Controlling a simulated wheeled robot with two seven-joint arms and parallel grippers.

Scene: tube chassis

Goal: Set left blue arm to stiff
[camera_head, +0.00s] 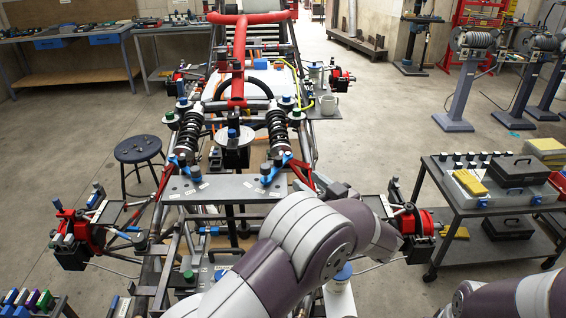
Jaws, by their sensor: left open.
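The tube chassis (178,222) fills the middle of the view. A grey plate (225,188) crosses it, with small pale labels too small to read. The left blue arm (195,172) appears to be the small blue piece at the plate's left side. A similar blue piece (265,173) is at its right side. Which settings they stand at is too small to tell. My left arm comes up from the bottom over the front right of the chassis. My left gripper (328,187) is dark, open and partly hidden behind the wrist, right of the plate and apart from the left blue arm.
Red wheel hubs (75,232) stick out on both sides. A black stool (138,152) stands left of the chassis. A cart (480,205) with cases is at right. Benches line the back left. Dampers and red tubes rise behind the plate. My right arm shows at bottom right.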

